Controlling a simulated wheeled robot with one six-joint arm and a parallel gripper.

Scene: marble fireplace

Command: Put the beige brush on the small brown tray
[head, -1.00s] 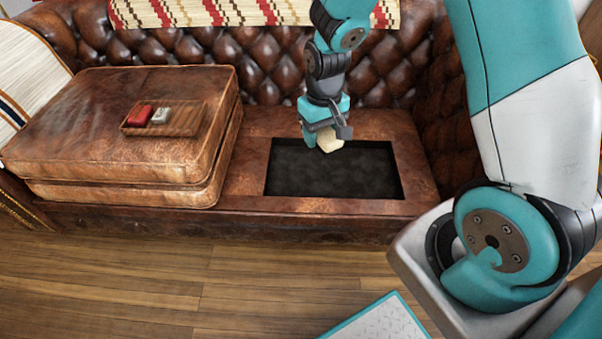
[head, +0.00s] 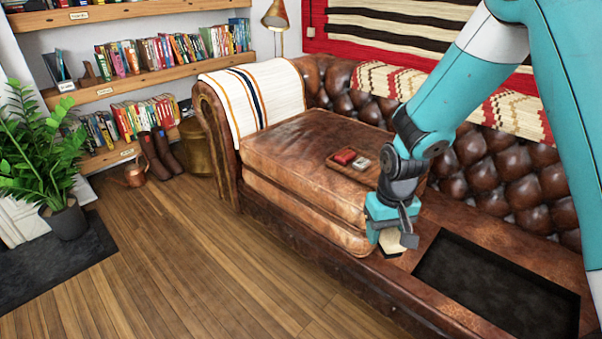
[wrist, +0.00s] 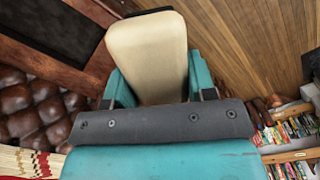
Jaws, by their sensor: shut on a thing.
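My gripper (head: 392,237) is shut on the beige brush (head: 409,240). In the wrist view the brush (wrist: 148,58) fills the space between the two teal fingers, its pale broad face showing and a dark edge at its far end. The small brown tray (head: 340,168) lies on top of the brown leather cushions, left of and beyond my gripper. A red block (head: 344,156) and a light grey block (head: 361,163) sit on the tray. My gripper and the brush are in front of the cushions' right end, apart from the tray.
The stacked leather cushions (head: 300,150) form a raised block on the sofa. A dark recessed panel (head: 495,290) lies in the seat to the right. A striped blanket (head: 250,100) hangs over the sofa arm. Wooden floor (head: 190,270) is open in front; a potted plant (head: 50,160) stands far left.

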